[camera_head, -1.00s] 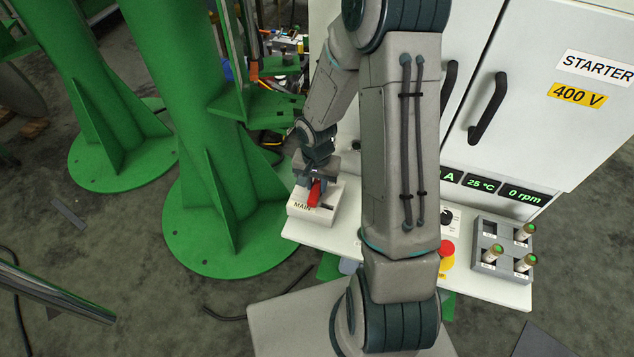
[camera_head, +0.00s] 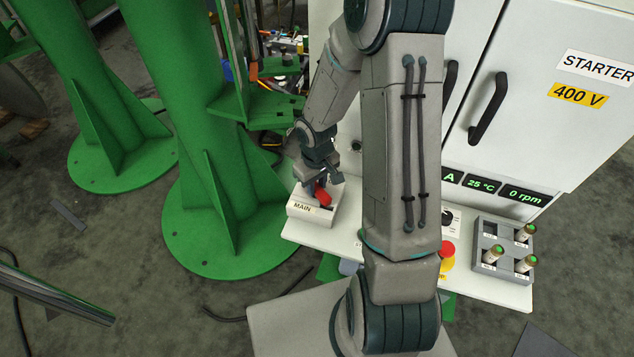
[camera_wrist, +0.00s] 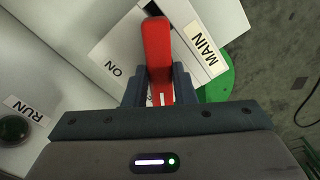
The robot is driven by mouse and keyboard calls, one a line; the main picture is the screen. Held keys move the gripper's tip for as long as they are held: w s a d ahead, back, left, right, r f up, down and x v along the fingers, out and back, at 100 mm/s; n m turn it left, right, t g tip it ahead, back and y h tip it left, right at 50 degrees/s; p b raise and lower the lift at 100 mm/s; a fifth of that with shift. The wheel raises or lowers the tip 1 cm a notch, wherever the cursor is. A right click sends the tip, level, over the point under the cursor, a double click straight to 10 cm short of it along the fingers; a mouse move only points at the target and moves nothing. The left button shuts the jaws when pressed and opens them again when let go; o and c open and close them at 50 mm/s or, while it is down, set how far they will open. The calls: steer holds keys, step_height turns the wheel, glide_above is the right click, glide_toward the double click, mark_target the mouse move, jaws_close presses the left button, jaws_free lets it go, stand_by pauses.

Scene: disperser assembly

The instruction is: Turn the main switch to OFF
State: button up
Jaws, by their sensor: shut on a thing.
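The main switch is a white box (camera_head: 299,211) labelled MAIN, at the left end of the white shelf in the head view. Its red handle (camera_head: 323,197) shows just below my gripper (camera_head: 313,187). In the wrist view the red handle (camera_wrist: 157,50) stands between the two dark fingers of my gripper (camera_wrist: 160,85), which is shut on it. An ON label (camera_wrist: 114,69) is readable on the box (camera_wrist: 124,42), to the left of the handle. An OFF label is not visible; the handle and gripper cover part of the box.
A red emergency button (camera_head: 447,249) and a grey holder (camera_head: 489,262) with several green-topped pegs sit further right on the shelf (camera_head: 400,262). The white starter cabinet (camera_head: 560,130) stands behind. A green column (camera_head: 190,120) rises at the left.

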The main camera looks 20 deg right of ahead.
mark_target(316, 187)
steer(key=n+p, duration=0.1)
steer(key=n, duration=0.5)
steer(key=shift+n, duration=0.3)
stand_by(0.5)
steer(key=o, duration=1)
steer(key=shift+r, duration=0.1)
step_height(316, 187, up, 14)
steer(key=shift+f+p, duration=0.2)
steer(key=shift+p, duration=0.85)
